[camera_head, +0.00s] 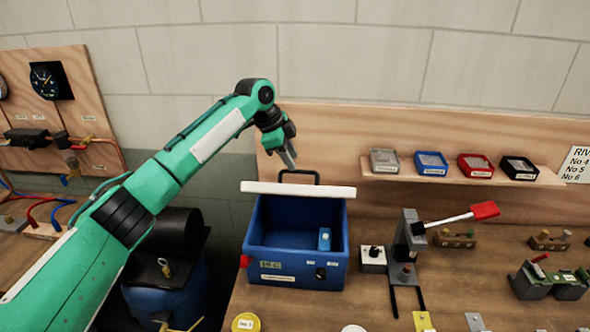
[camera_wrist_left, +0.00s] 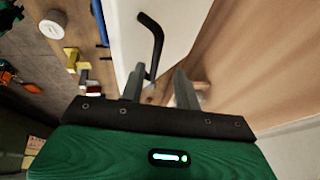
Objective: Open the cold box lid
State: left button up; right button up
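The cold box (camera_head: 293,268) is a blue open-topped box on the bench, with a small blue item (camera_head: 324,239) inside. Its white lid (camera_head: 298,190) is raised at the back of the box and shows nearly edge-on, with a black handle (camera_head: 299,172) above it. My left gripper (camera_head: 289,159) is beside the handle's left end, above the lid. In the left wrist view its two fingers (camera_wrist_left: 160,87) stand apart, close to the handle (camera_wrist_left: 154,42) on the white lid (camera_wrist_left: 178,22). I cannot tell whether they touch it. My right gripper is in neither view.
A lever press (camera_head: 408,250) with a red-tipped handle stands right of the box. A wooden shelf with several small coloured bins (camera_head: 431,163) is at the back right. A wooden backboard is close behind the lid. A dark blue drum (camera_head: 170,290) stands left of the bench.

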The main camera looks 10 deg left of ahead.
pick_arm(q)
jog(key=b+v, duration=0.2)
jog(key=v, duration=0.7)
jog(key=shift+w+b, duration=0.25)
jog(key=shift+b, duration=0.15)
jog(key=shift+a+r, duration=0.1)
jog(key=shift+r, duration=0.05)
jog(key=shift+c, duration=0.2)
